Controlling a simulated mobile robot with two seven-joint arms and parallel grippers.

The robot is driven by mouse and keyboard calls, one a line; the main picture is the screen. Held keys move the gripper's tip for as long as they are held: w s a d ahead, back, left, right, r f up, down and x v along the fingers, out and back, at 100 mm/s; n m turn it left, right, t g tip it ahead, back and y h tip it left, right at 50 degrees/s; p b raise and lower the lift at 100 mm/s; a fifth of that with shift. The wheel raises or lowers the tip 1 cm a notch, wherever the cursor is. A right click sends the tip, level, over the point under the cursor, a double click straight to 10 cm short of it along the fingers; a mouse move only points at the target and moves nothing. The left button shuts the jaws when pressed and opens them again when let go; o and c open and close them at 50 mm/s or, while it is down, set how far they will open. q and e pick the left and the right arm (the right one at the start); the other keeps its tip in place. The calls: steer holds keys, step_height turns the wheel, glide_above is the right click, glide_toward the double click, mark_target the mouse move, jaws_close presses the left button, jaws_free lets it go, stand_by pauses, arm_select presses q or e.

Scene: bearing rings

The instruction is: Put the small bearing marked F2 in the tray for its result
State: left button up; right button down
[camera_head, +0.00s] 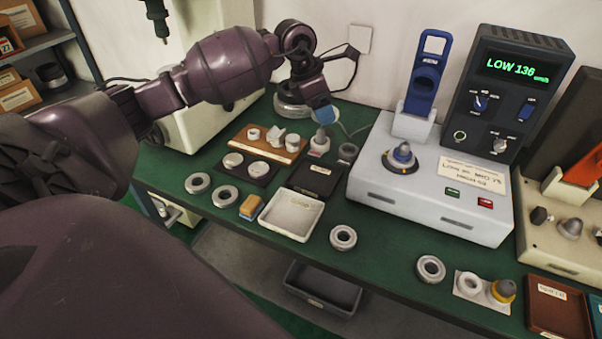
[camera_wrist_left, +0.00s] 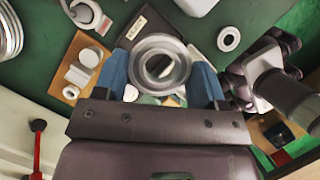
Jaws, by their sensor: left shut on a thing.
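My left gripper (camera_head: 325,113) hangs over the back of the green bench, behind the black tray. In the left wrist view its blue fingers (camera_wrist_left: 162,75) are shut on a metal bearing ring (camera_wrist_left: 150,53). In the head view the held ring is not clearly visible, and I cannot read any marking on it. A black labelled tray (camera_head: 315,179) lies just in front of the gripper, and a white tray (camera_head: 290,214) in front of that. A reddish-brown labelled tray (camera_head: 560,308) is at the far right. I cannot read the tray labels.
A grey tester (camera_head: 430,209) with a spindle (camera_head: 401,157) stands right of the gripper; its display (camera_head: 519,68) reads LOW 136. Loose rings (camera_head: 343,237) lie along the front edge. A wooden board with white pieces (camera_head: 265,141) stands left of the gripper.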

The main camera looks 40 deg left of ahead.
arm_select(q)
steer(key=shift+s+a+f, duration=0.15)
steer(key=shift+a+f, duration=0.05)
steer(key=shift+a, duration=0.25)
steer(key=shift+s+a+f, duration=0.1)
steer(key=shift+a+f, duration=0.1)
steer(key=shift+a, duration=0.2)
steer(key=b, duration=0.1)
glide_above(316, 179)
steer(key=f, duration=1.5)
steer(key=shift+s+a+f, duration=0.1)
steer(key=shift+s+a, duration=0.2)
steer(key=shift+a, duration=0.05)
steer(key=shift+f, duration=0.3)
step_height(316, 179, down, 4)
steer(key=shift+b, duration=0.35)
arm_select(e)
steer(key=shift+a+f, duration=0.1)
steer(key=shift+f, duration=0.45)
arm_select(q)
steer(key=shift+f, duration=0.1)
steer(key=shift+s+f, duration=0.1)
steer(key=shift+f, duration=0.2)
arm_select(e)
steer(key=shift+s+f, duration=0.2)
